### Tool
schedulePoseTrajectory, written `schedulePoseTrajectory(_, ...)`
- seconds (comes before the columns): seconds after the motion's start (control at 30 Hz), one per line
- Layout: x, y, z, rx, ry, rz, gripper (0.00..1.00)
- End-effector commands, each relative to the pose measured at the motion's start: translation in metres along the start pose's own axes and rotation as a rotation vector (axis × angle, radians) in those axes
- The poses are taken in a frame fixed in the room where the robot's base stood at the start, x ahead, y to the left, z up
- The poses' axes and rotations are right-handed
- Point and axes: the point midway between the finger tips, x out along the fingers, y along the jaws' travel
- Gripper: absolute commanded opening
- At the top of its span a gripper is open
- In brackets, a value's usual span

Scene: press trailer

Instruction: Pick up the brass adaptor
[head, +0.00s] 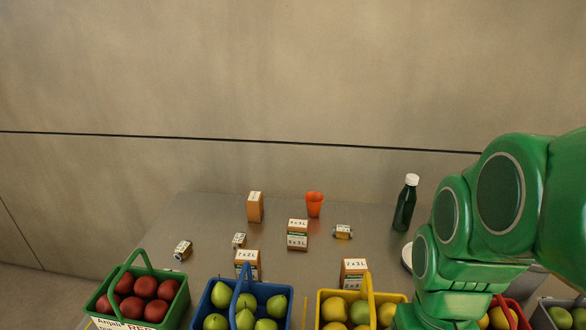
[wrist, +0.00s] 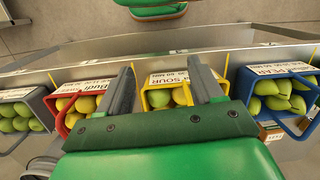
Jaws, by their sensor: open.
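Three small labelled metallic pieces lie on the steel counter (head: 205,215) in the head view: one at the left (head: 183,250), one nearer the middle (head: 239,240), and one right of centre (head: 343,232). The right one looks brass-yellow at its ends. I cannot tell for sure which is the brass adaptor; the labels are too small to read. My gripper (wrist: 161,66) is open and empty in the wrist view, its fingers over the front of the yellow basket (wrist: 158,84).
Baskets of fruit line the front: green (head: 180,303), blue (head: 205,300) and yellow (head: 322,305) among them. Labelled cartons (head: 255,207), an orange cup (head: 314,204) and a dark bottle (head: 404,208) stand behind. My green arm covers the right side.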

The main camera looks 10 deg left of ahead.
Motion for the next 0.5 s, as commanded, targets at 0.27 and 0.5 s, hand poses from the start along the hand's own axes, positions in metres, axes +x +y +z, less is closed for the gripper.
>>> schedulePoseTrajectory(0.27, -0.026, -0.001, -0.077, -0.207, 0.067, -0.017, 0.66)
schedulePoseTrajectory(0.5, -0.051, 0.007, -0.140, -0.389, 0.094, 0.028, 0.66)
